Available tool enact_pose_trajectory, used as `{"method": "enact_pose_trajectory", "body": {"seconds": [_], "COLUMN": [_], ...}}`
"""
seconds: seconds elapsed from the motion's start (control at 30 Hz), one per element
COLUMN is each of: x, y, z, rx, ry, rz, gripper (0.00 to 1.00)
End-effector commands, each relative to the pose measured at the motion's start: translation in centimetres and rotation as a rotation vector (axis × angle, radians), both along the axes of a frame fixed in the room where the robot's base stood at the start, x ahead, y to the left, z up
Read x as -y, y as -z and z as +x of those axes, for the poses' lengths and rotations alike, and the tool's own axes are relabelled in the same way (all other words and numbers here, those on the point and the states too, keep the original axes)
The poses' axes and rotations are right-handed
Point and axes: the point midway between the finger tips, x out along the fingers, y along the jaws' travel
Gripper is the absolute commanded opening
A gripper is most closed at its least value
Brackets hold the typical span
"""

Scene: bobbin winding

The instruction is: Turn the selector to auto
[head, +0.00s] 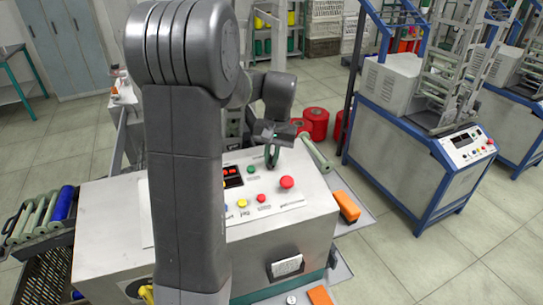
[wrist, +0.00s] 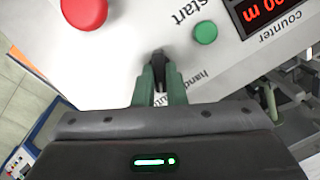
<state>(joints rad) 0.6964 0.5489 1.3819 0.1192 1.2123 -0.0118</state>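The selector (wrist: 158,58) is a small dark knob on the white panel, in the middle of the wrist view. My gripper (wrist: 160,76) has its two green fingers on either side of the knob, apparently touching it and closed on it. The word "hand" is printed to the right of the knob; other lettering by it is mostly covered by the fingers, so the pointer direction cannot be read. In the head view my gripper (head: 272,157) reaches down to the panel top and hides the selector.
A red mushroom button (wrist: 84,12) and a green start button (wrist: 205,32) are close to the fingers. The red counter display (wrist: 270,12) lies to the right. In the head view, yellow (head: 242,203) and smaller red (head: 261,198) buttons sit nearer the front. An orange item (head: 347,206) lies on the side shelf.

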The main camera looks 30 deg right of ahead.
Motion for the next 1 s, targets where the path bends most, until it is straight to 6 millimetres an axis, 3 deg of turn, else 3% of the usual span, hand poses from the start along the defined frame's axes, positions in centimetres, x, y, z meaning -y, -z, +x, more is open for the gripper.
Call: {"method": "enact_pose_trajectory", "body": {"seconds": [0.03,0.1,0.37,0.53,1.0], "x": [0.1,0.1,0.0,0.2,1.0], "y": [-0.1,-0.1,-0.1,-1.1,-10.9], "z": [0.1,0.1,0.0,0.0,-0.7], "rx": [0.004,0.003,0.001,0.003,0.005], "ry": [0.002,0.001,0.000,0.000,0.002], "rz": [-0.003,-0.003,-0.001,-0.003,-0.005], "gripper": [0.19,0.33,0.33,0.33,0.33]}}
